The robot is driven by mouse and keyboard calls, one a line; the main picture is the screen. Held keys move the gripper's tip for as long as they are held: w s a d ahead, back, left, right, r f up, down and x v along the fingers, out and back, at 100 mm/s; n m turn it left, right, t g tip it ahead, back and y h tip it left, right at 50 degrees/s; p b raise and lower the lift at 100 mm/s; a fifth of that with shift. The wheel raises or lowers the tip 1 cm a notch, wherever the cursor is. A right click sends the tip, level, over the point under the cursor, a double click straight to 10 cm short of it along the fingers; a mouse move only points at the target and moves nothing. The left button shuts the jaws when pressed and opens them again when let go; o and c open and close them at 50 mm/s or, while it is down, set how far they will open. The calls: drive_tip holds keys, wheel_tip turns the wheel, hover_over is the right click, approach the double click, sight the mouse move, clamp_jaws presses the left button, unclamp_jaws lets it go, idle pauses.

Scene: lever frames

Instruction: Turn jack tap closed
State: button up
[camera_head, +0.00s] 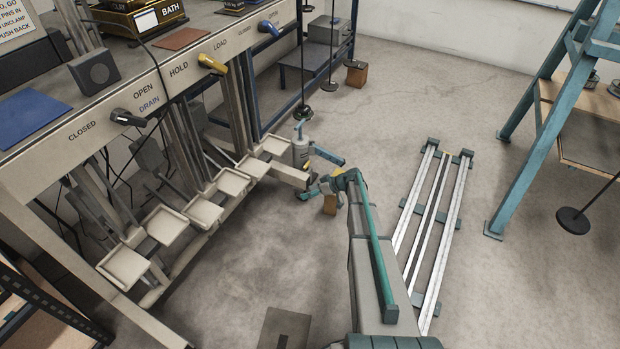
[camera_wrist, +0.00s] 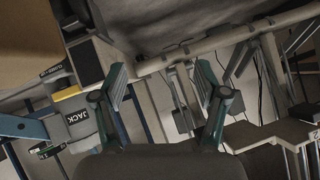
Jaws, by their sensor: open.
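The grey jack (camera_head: 300,151) stands upright on the floor by the right end of the lever frame. A blue bar (camera_head: 328,156) sticks out to its right. In the wrist view a dark label reading JACK (camera_wrist: 79,122) is at lower left, with a yellow piece (camera_wrist: 67,93) above it and a small sign (camera_wrist: 50,72) that seems to read CLOSED. I cannot clearly pick out the tap. My gripper (camera_head: 308,186) is low, just in front of the jack. In the wrist view my gripper (camera_wrist: 162,85) has its fingers wide apart with nothing between them; the jack label lies left of them.
The frame's pale pedals (camera_head: 203,212) run to the left. The frame panel (camera_head: 165,83) carries black, yellow and blue handles. Metal rails (camera_head: 441,200) lie right of my arm.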

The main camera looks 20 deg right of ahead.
sight(308, 165)
drive_tip(key=w+d+r+n+t+b, duration=0.1)
drive_tip(key=w+d+t+b, duration=0.15)
drive_tip(key=w+d, duration=0.35)
drive_tip(key=w+d+n+t+b, duration=0.1)
drive_tip(key=w+d+b, duration=0.25)
drive_tip(key=d, duration=0.45)
drive_tip(key=shift+t, duration=0.25)
drive_tip(key=b+x, duration=0.1)
drive_tip(key=x, duration=0.8)
drive_tip(key=shift+b, duration=0.4)
drive_tip(key=shift+w+a+f, duration=0.15)
drive_tip(key=shift+w+a, duration=0.35)
drive_tip(key=shift+w, duration=0.05)
